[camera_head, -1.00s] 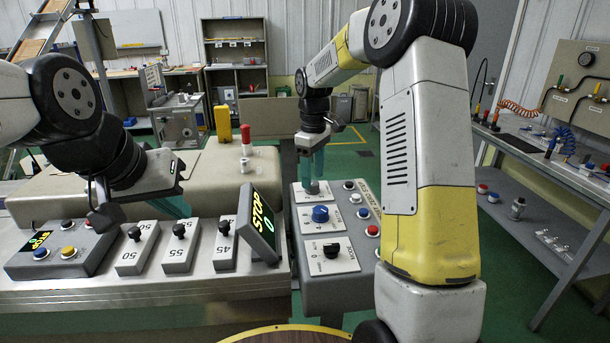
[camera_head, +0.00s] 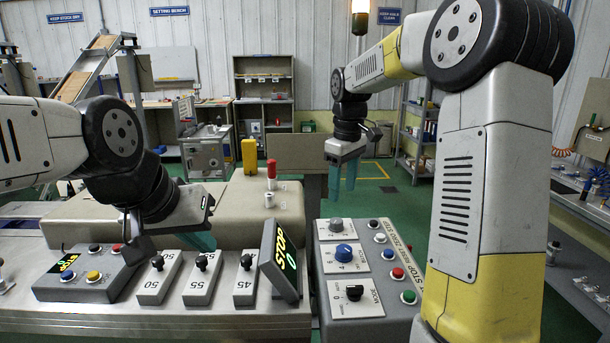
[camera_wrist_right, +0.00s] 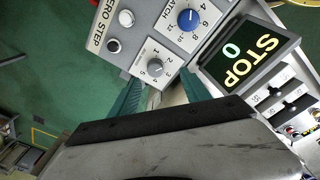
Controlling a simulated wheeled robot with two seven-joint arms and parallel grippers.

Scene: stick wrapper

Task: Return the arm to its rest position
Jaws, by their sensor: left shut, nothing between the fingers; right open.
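My right gripper (camera_head: 342,190) hangs above the far end of the grey control panel (camera_head: 375,318), clear of it, with its two teal fingers apart and nothing between them. The panel carries a grey knob (camera_head: 336,225), a blue knob (camera_head: 344,252) and a black knob (camera_head: 354,292). In the right wrist view the grey knob (camera_wrist_right: 155,67) and blue knob (camera_wrist_right: 188,19) show beyond the fingers. My left gripper (camera_head: 204,241) is at the left, low behind the numbered slider boxes, with its teal fingers together and partly hidden by its own body.
A tilted display (camera_head: 280,262) reading STOP 0 stands left of the panel. Slider boxes (camera_head: 207,283) and a button box (camera_head: 88,275) line the bench. A yellow post (camera_head: 249,155) and a red-topped post (camera_head: 271,175) stand behind. Open floor lies beyond the panel.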

